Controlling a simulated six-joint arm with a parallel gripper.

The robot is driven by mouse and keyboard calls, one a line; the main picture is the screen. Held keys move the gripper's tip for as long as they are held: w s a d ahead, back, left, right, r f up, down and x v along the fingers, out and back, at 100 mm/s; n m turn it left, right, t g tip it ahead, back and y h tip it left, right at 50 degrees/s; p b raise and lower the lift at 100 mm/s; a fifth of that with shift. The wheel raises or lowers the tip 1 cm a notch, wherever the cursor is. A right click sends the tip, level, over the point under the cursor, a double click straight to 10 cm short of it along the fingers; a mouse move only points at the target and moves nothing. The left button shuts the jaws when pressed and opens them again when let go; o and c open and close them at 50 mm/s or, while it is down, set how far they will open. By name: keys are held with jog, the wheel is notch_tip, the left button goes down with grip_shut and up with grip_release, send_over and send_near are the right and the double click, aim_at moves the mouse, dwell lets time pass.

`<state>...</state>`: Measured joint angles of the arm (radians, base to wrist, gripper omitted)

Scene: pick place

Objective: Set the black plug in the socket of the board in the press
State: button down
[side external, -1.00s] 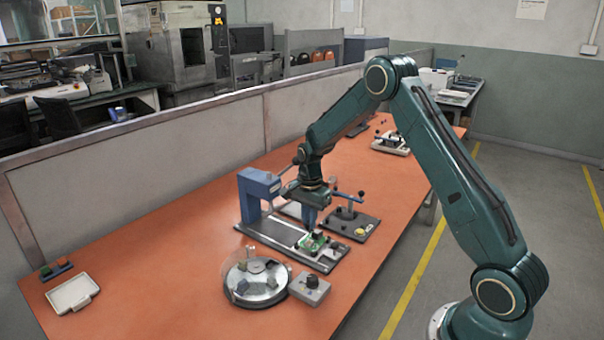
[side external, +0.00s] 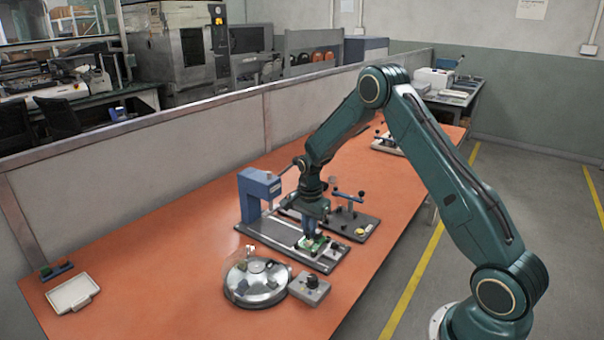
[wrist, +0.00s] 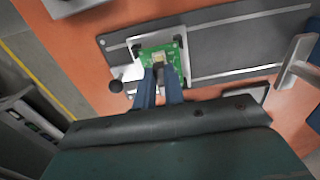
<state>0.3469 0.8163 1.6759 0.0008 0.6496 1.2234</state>
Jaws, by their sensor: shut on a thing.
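The green board (wrist: 159,55) lies in a pale metal holder on the dark base plate of the blue press (side external: 259,186). In the side view the board (side external: 312,242) shows just below my gripper. A light socket (wrist: 158,57) shows near the middle of the board. My gripper (wrist: 160,84) is shut on the black plug (wrist: 159,68), a small dark piece between the blue fingertips. In the side view my gripper (side external: 309,230) points down over the board. The plug is hidden there, and I cannot tell if it touches the socket.
A round silver turntable (side external: 256,284) and a grey control box (side external: 310,287) stand in front of the press. A second fixture with a blue handle (side external: 349,196) stands behind it. A white tray (side external: 73,294) lies far left, with clear orange table between.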

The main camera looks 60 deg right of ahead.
jog(key=shift+f, duration=0.8)
dwell(2.5)
jog(key=c, duration=1.4)
grip_release()
jog(key=c, duration=0.4)
jog(key=shift+o, duration=0.2)
jog(key=shift+r, duration=3.5)
